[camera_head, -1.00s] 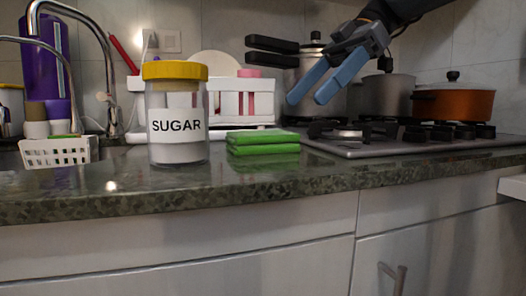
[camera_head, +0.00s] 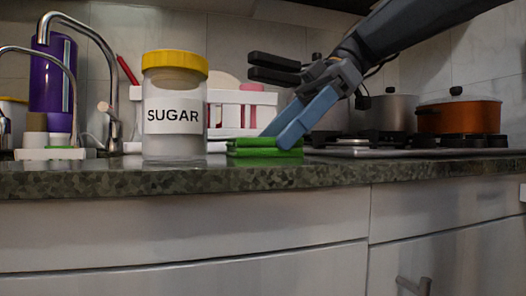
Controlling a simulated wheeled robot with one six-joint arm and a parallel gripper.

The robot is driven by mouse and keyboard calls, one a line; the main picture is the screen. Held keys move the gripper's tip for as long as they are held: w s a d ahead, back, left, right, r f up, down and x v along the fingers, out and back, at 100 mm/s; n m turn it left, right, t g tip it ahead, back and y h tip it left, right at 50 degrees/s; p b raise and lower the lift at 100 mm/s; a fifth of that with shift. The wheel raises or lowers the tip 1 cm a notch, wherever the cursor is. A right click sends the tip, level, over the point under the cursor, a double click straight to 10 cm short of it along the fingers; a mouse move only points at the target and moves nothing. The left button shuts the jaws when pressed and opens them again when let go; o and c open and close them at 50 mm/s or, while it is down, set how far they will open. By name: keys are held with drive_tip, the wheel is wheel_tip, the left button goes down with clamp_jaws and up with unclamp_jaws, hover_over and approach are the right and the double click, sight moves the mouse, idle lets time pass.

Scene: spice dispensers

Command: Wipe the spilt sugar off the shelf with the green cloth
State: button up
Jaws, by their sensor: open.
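The green cloth (camera_head: 250,152) lies folded in a small stack on the stone counter (camera_head: 300,178), just right of the sugar jar. The sugar jar (camera_head: 174,106) is clear with a yellow lid and a SUGAR label, and it stands upright. My gripper (camera_head: 281,140) is open, with its two blue fingers pointing down and left at the cloth. One finger overlaps the cloth's right part in the picture; the other is partly behind it. I cannot tell whether they touch it. No spilt sugar is visible from this low angle.
A white rack (camera_head: 240,110) stands behind the cloth. A hob with a grey pot (camera_head: 388,114) and an orange pot (camera_head: 459,116) is at right. A sink tap (camera_head: 108,70) and a purple bottle (camera_head: 52,85) are at left. The counter's front strip is clear.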

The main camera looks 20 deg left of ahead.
drive_tip(key=c, duration=0.8)
drive_tip(key=shift+r+p, duration=2.9)
drive_tip(key=shift+r, duration=0.1)
